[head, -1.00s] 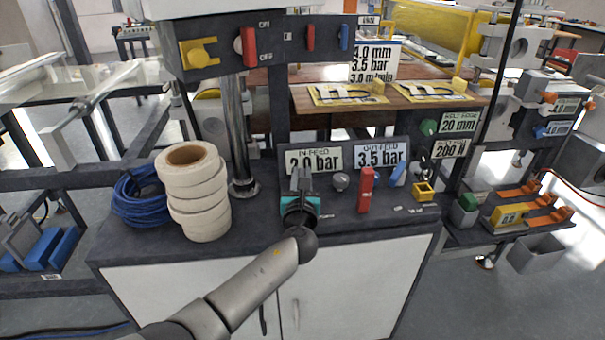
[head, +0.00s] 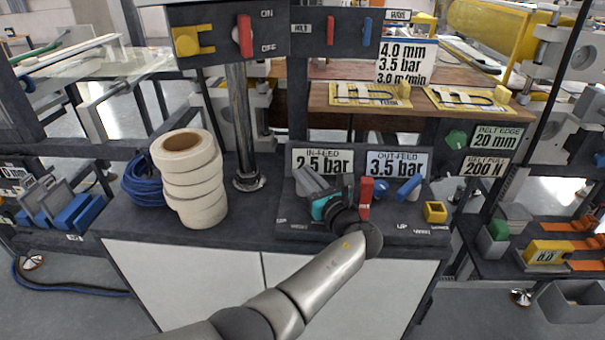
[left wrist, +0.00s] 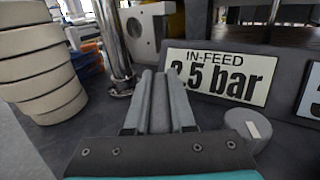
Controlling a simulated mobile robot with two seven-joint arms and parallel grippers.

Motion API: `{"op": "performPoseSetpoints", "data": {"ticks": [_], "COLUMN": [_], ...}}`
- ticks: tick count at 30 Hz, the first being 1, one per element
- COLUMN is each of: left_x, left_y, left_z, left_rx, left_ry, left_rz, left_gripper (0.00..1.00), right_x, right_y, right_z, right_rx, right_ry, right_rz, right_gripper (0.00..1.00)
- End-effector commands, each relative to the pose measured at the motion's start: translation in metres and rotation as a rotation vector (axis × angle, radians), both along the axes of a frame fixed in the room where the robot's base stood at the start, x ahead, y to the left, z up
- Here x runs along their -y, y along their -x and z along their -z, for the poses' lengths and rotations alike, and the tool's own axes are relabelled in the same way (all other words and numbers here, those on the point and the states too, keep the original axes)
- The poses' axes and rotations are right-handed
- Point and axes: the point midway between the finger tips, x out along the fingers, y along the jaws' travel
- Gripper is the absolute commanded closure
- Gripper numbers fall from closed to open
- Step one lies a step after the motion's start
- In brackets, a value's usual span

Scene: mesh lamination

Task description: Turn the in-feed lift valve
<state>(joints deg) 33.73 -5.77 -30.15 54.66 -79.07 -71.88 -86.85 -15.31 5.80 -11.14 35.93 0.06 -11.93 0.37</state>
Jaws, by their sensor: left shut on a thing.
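My left gripper (head: 306,180) is at the left part of the dark control panel, in front of the in-feed sign (head: 323,162), which reads 2.5 bar. It is shut on the in-feed lift valve, whose grey handle (left wrist: 160,108) shows between the fingers in the left wrist view. The gripper hides most of the valve, so its exact angle is unclear. In the head view the fingers lean to the left. A round grey knob (left wrist: 247,128) with a pale mark stands just right of the fingers, apart from them. My right gripper is not in view.
Right of the gripper stand a red lever (head: 365,196), a blue knob (head: 382,187), a blue lever (head: 410,187) and a yellow block (head: 435,211). White tape rolls (head: 195,190) and a blue cable coil (head: 145,183) stand left, by a metal post (head: 238,130).

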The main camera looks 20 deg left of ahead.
Motion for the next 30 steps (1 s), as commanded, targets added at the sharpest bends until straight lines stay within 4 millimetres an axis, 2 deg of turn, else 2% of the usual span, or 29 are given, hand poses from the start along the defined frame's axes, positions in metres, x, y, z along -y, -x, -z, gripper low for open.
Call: {"op": "performPoseSetpoints", "data": {"ticks": [17, 18, 25, 30], "left_x": [0.0021, 0.0021, 0.0020, 0.0019], "left_y": [0.0028, 0.0028, 0.0028, 0.0029], "left_z": [0.0003, 0.0004, 0.0002, 0.0001], "left_rx": [-0.001, -0.001, -0.001, 0.000], "left_ry": [0.001, 0.001, 0.001, 0.000], "left_rz": [-0.025, -0.025, -0.026, -0.026], "left_gripper": [1.00, 0.74, 0.48, 0.47], "right_x": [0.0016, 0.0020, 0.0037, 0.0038], "right_y": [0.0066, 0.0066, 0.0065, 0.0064], "right_z": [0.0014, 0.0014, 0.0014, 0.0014], "right_rx": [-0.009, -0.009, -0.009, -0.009], "right_ry": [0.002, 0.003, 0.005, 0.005], "right_rz": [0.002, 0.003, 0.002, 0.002], "right_gripper": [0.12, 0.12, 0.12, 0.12]}}
